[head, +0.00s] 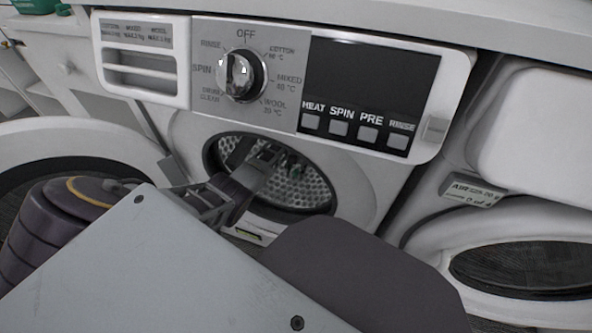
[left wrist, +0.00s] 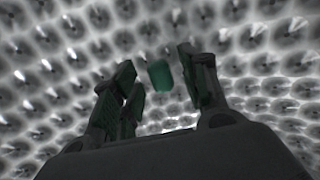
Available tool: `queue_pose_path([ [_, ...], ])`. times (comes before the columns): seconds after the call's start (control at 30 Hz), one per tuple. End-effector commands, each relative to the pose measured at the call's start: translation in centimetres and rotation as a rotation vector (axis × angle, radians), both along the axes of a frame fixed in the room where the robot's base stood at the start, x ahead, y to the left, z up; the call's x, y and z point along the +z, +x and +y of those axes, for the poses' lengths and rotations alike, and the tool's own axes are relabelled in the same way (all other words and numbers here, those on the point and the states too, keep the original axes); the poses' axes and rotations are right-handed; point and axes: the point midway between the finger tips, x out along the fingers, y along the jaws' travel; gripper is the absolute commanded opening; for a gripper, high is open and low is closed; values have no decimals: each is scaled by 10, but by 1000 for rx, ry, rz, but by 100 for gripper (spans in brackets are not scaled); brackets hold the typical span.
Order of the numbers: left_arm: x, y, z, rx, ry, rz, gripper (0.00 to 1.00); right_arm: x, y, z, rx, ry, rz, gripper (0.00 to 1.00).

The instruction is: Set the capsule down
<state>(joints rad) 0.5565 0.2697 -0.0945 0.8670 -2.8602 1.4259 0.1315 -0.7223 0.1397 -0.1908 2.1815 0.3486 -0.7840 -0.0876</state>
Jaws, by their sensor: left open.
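The capsule (left wrist: 160,75) is small and dark green. In the left wrist view it shows between the two fingers of my left gripper (left wrist: 160,72), with a gap on each side. I cannot tell whether it rests on the drum or is in the air. In the head view my left gripper (head: 284,160) reaches through the round opening of the washing machine (head: 350,165) into its perforated metal drum (head: 312,190). The gripper is open. I cannot make out the capsule for sure in the head view. My right gripper is not in view.
The machine's round door (head: 85,137) stands open at the left. The control panel (head: 365,85) with a dial (head: 241,77) is above the opening. A second machine (head: 520,235) stands at the right. The rim of the opening is close around my left gripper.

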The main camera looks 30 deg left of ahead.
Motion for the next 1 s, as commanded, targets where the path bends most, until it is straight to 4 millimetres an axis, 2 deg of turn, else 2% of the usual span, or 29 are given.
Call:
queue_pose_path([
  [0.8,66,0,1,1,1,-1,44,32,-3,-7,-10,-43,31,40],
  [1.0,74,0,0,0,1,-1,44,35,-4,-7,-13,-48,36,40],
])
